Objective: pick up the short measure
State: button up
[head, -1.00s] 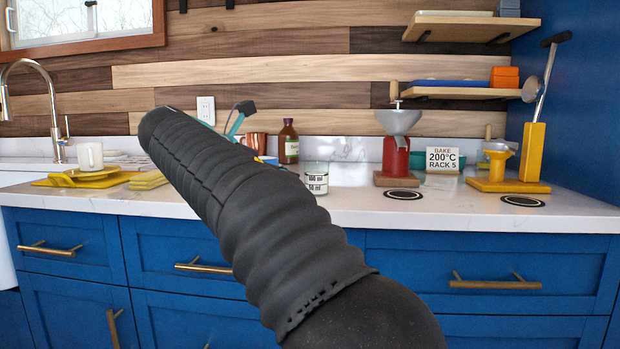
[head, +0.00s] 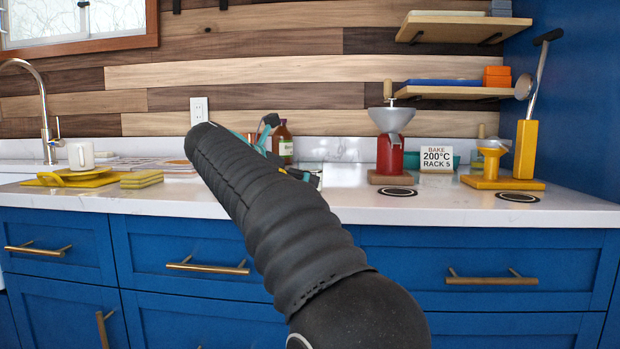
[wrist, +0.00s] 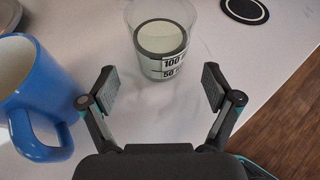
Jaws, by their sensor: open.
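The short measure (wrist: 163,48) is a clear cup with dark 100 and 50 marks and a dark-rimmed pale disc showing inside. In the wrist view it stands upright on the white counter, just beyond my gripper (wrist: 160,88). My gripper is open, one finger toward each side of the measure, with nothing between the fingertips. In the head view my gripper (head: 287,158) is partly hidden behind my arm, above the counter. The measure is largely or wholly hidden there.
A blue mug (wrist: 38,90) stands close to the left finger. A black ring mat (wrist: 245,10) lies beyond, to the right. A red grinder (head: 391,153) and a yellow stand (head: 490,163) are further right on the counter (head: 430,207). A brown bottle (head: 284,142) stands behind my gripper.

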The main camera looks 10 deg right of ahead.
aim_at(301, 161)
jog(key=x, duration=0.3)
jog(key=shift+w+d+f+b, duration=0.1)
jog(key=shift+w+d+b, duration=0.15)
jog(key=shift+d+b, duration=0.1)
jog(key=c, duration=1.4)
jog(key=shift+o, duration=0.2)
jog(key=shift+r, duration=0.25)
jog(key=shift+r+p, duration=1.25)
jog(key=shift+r, duration=0.65)
jog(key=s+a+r+p, duration=0.1)
jog(key=s+r, duration=0.5)
jog(key=s, duration=0.5)
jog(key=shift+s+r, duration=0.2)
jog(key=shift+r, duration=0.2)
